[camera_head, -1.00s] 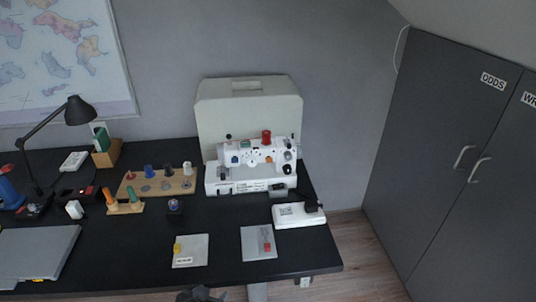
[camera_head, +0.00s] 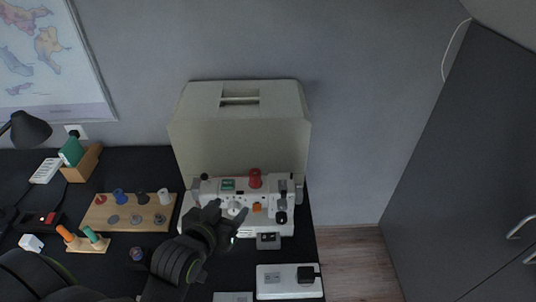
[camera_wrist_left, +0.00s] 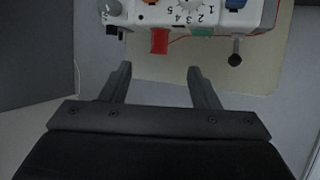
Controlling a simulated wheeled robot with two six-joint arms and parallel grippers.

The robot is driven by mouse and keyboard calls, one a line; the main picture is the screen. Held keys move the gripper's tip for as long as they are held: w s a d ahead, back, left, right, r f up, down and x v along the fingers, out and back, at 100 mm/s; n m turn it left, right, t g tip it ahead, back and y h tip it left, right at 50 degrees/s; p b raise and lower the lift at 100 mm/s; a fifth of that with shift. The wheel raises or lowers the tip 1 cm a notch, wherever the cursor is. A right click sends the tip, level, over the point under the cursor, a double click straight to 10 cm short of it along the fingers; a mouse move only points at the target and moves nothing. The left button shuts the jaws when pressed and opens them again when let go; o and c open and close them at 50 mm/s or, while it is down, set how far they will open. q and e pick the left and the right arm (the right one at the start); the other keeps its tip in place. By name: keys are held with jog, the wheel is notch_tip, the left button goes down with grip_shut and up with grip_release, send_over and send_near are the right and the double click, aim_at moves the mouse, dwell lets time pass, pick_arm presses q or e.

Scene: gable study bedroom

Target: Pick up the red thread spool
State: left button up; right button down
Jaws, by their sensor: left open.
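The red thread spool (camera_head: 255,178) stands upright on top of the white sewing machine (camera_head: 205,187), towards its right half. In the left wrist view the red spool (camera_wrist_left: 160,40) appears just beyond the fingertips, between the lines of the two fingers. My left gripper (camera_head: 229,211) is in front of the machine, left of and nearer than the spool. It also shows in the left wrist view (camera_wrist_left: 160,70), with its fingers apart and nothing between them. My right gripper is not in view.
A beige machine cover (camera_head: 215,140) stands right behind the machine. A wooden board (camera_head: 135,224) with several spools, one reddish, lies to the left. A white foot pedal (camera_head: 272,283) lies at the desk's front right. Grey cabinets (camera_head: 470,190) stand at the right.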

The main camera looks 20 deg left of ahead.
pick_arm(q)
jog(key=p, duration=0.2)
send_near(253, 180)
jog(key=x, duration=0.5)
jog(key=shift+w+f, duration=0.45)
jog(key=shift+w, duration=0.25)
jog(key=shift+w+p, duration=0.35)
jog(key=p+x, duration=0.1)
jog(key=x, duration=0.2)
jog(key=shift+w+a+f, duration=0.1)
jog(key=shift+w, duration=0.3)
jog(key=shift+w+f, duration=0.2)
jog(key=shift+w, duration=0.15)
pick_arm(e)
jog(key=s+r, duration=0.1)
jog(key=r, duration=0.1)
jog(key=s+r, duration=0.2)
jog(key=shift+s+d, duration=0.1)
pick_arm(q)
jog(key=shift+c, duration=0.3)
